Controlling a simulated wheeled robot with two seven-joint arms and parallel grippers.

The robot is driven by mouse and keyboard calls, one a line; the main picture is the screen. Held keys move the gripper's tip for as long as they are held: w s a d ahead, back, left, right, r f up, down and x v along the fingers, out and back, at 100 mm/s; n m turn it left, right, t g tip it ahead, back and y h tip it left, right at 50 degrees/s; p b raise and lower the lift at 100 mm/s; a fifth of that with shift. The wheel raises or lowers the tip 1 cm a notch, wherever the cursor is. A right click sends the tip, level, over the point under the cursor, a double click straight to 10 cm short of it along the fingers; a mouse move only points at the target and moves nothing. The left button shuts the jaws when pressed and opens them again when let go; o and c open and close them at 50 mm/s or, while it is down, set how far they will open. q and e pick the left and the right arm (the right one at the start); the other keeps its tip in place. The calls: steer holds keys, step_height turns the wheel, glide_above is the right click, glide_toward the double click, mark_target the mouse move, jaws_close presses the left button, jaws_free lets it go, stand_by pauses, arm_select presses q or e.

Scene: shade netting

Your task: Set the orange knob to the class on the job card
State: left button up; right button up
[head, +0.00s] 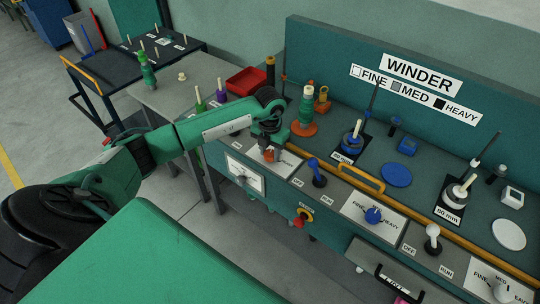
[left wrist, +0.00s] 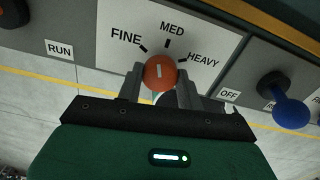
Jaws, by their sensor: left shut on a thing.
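The orange knob (left wrist: 160,72) sits on a white plate (left wrist: 205,38) marked FINE, MED and HEAVY. The short white mark on its face stands nearly upright, roughly toward the MED tick. My left gripper (left wrist: 159,82) is shut on it, one finger on each side. In the head view the orange knob (head: 269,156) shows small below my left gripper (head: 268,149), at the left part of the bench. The WINDER sign (head: 407,82) shows a white square by FINE, grey by MED and black by HEAVY. I cannot pick out a job card. My right gripper is out of view.
A blue-handled lever (head: 318,172) stands just right of the orange knob's plate. A blue knob (head: 373,215) and a white-handled lever (head: 432,236) are farther right. A yellow rail (head: 410,222) runs behind them. A green spool (head: 306,107) stands behind my left gripper.

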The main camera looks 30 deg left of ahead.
arm_select(q)
steer(key=m+b, duration=0.3)
steer(key=m, duration=0.1)
steer(key=shift+f+m, duration=0.1)
steer(key=shift+m, duration=0.2)
steer(key=m+b, duration=0.4)
steer(key=m, duration=0.1)
steer(key=shift+w, duration=0.1)
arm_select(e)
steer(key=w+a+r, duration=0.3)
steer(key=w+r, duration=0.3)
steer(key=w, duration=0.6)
arm_select(q)
steer(key=m+b, duration=0.2)
steer(key=m, duration=0.3)
steer(key=shift+m+b, duration=0.3)
steer(key=shift+b, duration=0.1)
steer(key=shift+r+m, duration=0.2)
steer(key=shift+m, duration=0.4)
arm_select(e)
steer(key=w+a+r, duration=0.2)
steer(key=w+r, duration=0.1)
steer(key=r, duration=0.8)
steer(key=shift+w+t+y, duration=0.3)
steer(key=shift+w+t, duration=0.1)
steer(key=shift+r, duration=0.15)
arm_select(q)
steer(key=o, duration=1)
